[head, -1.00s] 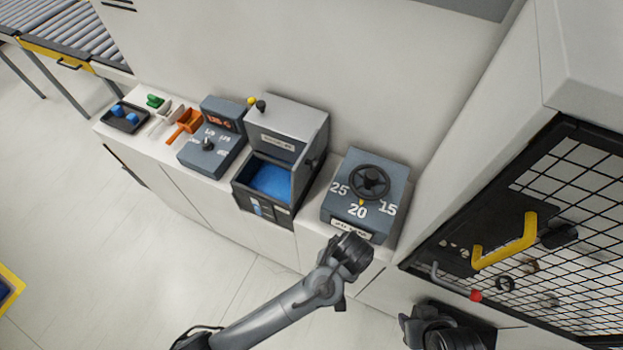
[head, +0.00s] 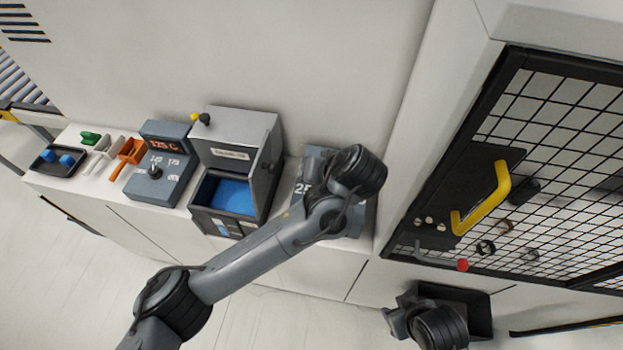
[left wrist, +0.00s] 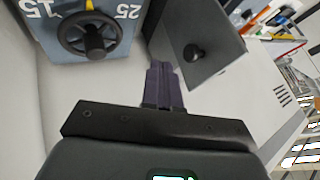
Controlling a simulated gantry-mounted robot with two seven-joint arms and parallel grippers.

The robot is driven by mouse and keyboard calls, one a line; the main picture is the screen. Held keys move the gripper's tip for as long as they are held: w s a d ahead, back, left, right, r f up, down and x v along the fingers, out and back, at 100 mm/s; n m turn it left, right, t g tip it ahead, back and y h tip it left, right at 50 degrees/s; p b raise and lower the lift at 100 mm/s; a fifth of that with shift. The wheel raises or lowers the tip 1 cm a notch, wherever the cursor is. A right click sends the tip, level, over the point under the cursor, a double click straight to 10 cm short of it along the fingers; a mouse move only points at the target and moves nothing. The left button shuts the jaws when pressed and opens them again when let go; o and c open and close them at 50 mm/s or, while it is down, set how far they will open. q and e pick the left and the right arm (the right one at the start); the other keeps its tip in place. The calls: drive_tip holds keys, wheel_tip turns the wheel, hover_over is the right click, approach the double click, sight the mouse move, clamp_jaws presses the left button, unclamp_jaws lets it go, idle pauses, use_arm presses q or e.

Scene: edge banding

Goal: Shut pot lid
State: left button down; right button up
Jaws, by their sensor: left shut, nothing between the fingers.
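The grey pot (head: 222,222) stands on the white counter, its opening showing blue granules (head: 233,196). A grey panel with a dark knob (head: 271,166), which looks like the lid, stands upright at the opening's right side. In the left wrist view, the panel (left wrist: 218,45) and its black knob (left wrist: 195,52) are just beyond my fingertips. My left gripper (left wrist: 160,68) is shut and empty, apparently apart from the knob. In the head view my left wrist hides its fingers. My right gripper (head: 428,318) is at the bottom right; its fingers are unclear.
A dial box (head: 303,190) with a handwheel (left wrist: 94,36) is right of the pot, partly behind my left arm. A temperature box (head: 163,178), orange scoop (head: 130,150) and dark tray (head: 57,170) are to the left. A mesh door with a yellow handle (head: 490,200) is at the right.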

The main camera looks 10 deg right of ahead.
use_arm(q)
drive_tip(key=w+a+f+p, duration=0.3)
drive_tip(key=w+a+f, duration=0.2)
drive_tip(key=a, duration=0.1)
idle(0.3)
drive_tip(key=shift+w, duration=0.1)
drive_tip(key=shift+w+a, duration=0.1)
